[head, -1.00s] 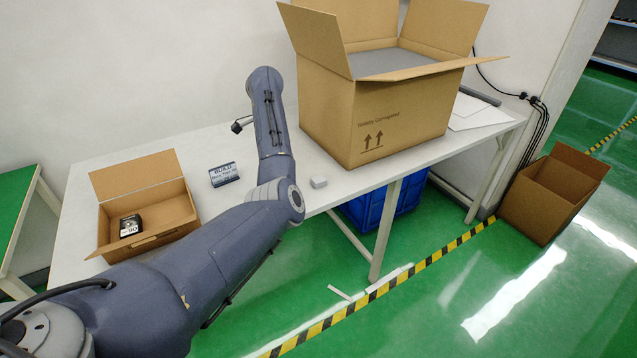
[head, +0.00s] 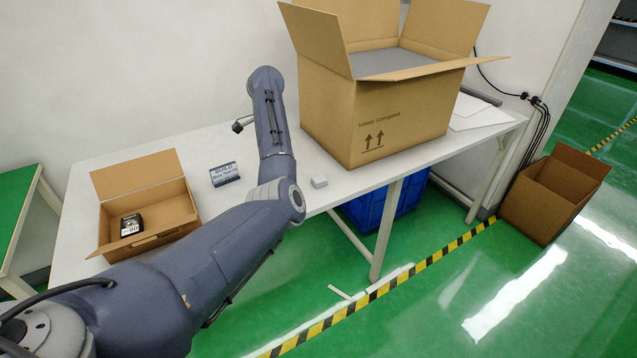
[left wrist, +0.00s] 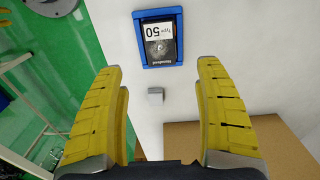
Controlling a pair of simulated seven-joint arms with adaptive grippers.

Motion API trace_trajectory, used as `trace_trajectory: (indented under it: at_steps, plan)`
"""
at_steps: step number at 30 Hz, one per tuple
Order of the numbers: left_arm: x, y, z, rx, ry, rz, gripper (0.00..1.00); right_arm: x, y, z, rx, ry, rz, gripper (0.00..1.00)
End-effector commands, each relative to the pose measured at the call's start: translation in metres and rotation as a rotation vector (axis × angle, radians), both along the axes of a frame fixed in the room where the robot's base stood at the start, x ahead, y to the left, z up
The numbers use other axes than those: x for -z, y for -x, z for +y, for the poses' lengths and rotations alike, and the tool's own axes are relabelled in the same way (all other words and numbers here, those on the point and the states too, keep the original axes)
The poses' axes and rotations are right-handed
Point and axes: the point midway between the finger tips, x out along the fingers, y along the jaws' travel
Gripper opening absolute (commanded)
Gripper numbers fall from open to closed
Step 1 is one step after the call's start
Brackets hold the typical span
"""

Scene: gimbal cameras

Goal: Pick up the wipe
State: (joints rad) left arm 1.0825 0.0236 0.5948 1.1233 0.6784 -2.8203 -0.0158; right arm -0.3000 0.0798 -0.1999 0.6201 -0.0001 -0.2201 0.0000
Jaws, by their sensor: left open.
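No cloth that I can name for certain as the wipe shows. In the head view a small pale block (head: 319,182) lies right of my arm, which hides the gripper and tray. My right gripper is not in view.
A large open carton (head: 400,115) stands on the table (head: 85,245), right of my arm. A small open carton (head: 165,205) at left holds a black package (head: 130,225). Another carton (head: 552,192) is on the floor.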

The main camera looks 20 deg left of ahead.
Motion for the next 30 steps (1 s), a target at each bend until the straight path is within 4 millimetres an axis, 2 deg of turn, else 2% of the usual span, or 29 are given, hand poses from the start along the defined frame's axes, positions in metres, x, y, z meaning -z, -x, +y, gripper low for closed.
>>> trace_trajectory:
  at_steps: [8, 11, 20, 23, 26, 30]
  plan:
    - [0.000, 0.000, 0.000, 0.000, 0.000, 0.000, 0.72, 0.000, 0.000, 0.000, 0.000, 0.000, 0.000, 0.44]
    - [0.000, 0.000, 0.000, 0.000, 0.000, 0.000, 0.62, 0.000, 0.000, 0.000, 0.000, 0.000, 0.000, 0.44]
    - [0.001, 0.002, 0.004, -0.005, -0.002, 0.002, 0.62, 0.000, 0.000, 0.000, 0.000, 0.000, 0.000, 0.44]
    - [-0.001, 0.007, 0.024, -0.026, -0.025, 0.006, 0.62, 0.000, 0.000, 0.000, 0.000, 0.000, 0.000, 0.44]
    - [-0.014, 0.017, 0.065, -0.057, -0.104, 0.013, 0.62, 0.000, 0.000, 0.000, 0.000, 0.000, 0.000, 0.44]
    - [-0.049, 0.030, 0.131, -0.084, -0.255, -0.009, 0.62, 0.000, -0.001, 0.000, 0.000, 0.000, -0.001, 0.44]
